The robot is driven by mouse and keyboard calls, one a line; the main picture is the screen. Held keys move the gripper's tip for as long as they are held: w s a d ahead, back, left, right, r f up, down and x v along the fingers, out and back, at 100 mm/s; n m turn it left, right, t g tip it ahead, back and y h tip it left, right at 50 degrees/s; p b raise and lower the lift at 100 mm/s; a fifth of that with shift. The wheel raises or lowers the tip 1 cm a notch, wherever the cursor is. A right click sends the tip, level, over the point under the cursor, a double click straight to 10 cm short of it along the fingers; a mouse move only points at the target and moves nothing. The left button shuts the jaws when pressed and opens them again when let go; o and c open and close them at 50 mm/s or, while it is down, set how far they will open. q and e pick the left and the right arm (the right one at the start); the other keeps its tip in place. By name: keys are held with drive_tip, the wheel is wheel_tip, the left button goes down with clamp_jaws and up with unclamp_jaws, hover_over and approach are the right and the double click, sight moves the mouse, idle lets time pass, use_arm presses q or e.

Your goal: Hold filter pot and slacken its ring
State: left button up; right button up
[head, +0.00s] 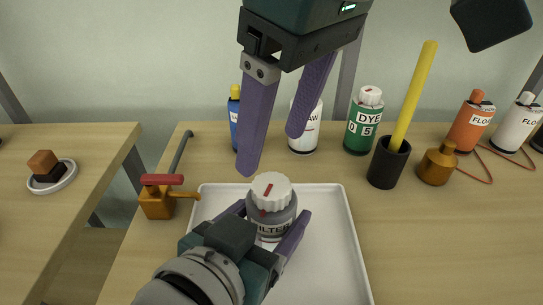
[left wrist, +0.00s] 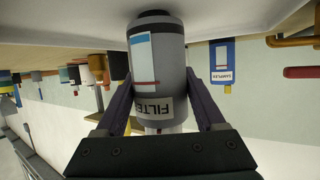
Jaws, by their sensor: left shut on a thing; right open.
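The filter pot (head: 283,226) is a grey cylinder with a "FILTER" label, upright over the white tray (head: 334,236). Its ring (head: 270,192) is a white ribbed cap with a red mark on top. My left gripper (head: 272,228) is shut on the pot's body from the front. In the left wrist view the pot (left wrist: 158,65) appears upside down between the two fingers of the left gripper (left wrist: 160,92). My right gripper (head: 272,155) is open and empty, pointing down above and behind the ring, its fingers apart.
Behind stand a blue bottle (head: 234,120), a white bottle (head: 304,130), a green DYE bottle (head: 364,125) and a black cup (head: 388,165) with a yellow rod (head: 415,90). A brass weight (head: 437,164) is right, an orange valve (head: 157,199) left. The tray's right side is clear.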

use_arm(q)
drive_tip(key=o, duration=1.5)
